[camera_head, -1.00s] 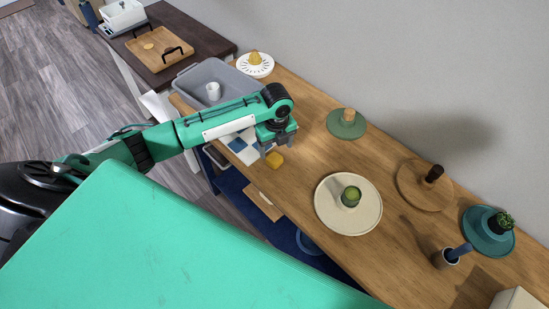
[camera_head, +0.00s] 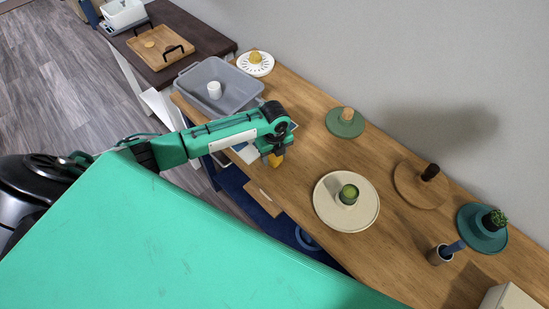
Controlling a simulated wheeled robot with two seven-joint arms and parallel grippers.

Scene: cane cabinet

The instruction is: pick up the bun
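A small yellow-orange piece (camera_head: 276,160), which may be the bun, sits near the front edge of the wooden counter. My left gripper (camera_head: 274,157) points down right over it, and the fingers hide its upper part. I cannot tell whether the fingers are touching it or how far apart they are. My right gripper is not in view. Other tan, bun-like things are a yellow piece on a white plate (camera_head: 256,57) and a light brown piece on a green plate (camera_head: 347,114).
A grey bin (camera_head: 240,92) with a white cup (camera_head: 214,90) stands left of my arm. A cream plate (camera_head: 330,212) with a green cup (camera_head: 348,194) lies to the right. A wooden board (camera_head: 408,190) and teal plate (camera_head: 475,236) are farther right. Bare counter lies between.

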